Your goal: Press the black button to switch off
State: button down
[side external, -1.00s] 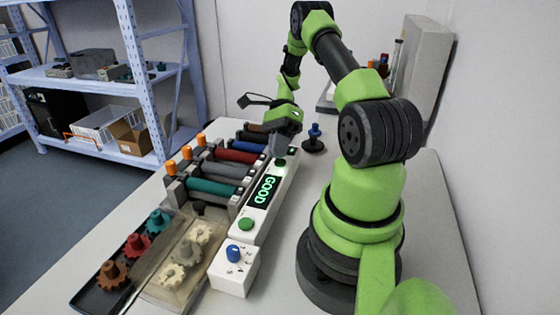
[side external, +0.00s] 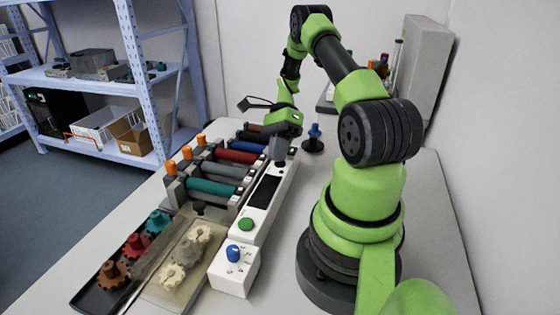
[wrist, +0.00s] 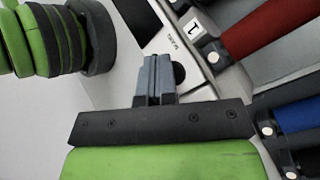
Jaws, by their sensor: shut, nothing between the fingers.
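The white control panel (side external: 252,222) has a dark display (side external: 264,191) with no text showing. A green button (side external: 246,224) is at its near end. My gripper (side external: 279,160) is shut and empty, pointing down at the panel's far end. In the wrist view its fingers (wrist: 155,62) are together over the panel. A round black button (wrist: 180,73) shows partly behind the fingertips, at their right side. The fingers hide the rest of it, and I cannot tell for certain whether they touch it. In the side view the button is hidden by my gripper.
Rollers in red (side external: 236,157), teal (side external: 211,188) and other colours stand left of the panel. A white box with a blue knob (side external: 233,253) is in front. Trays with several gears (side external: 112,271) lie at the near left. A blue-topped black object (side external: 314,139) stands right of my gripper.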

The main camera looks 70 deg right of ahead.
jog(key=shift+r, duration=0.9)
jog(key=shift+r, duration=2.5)
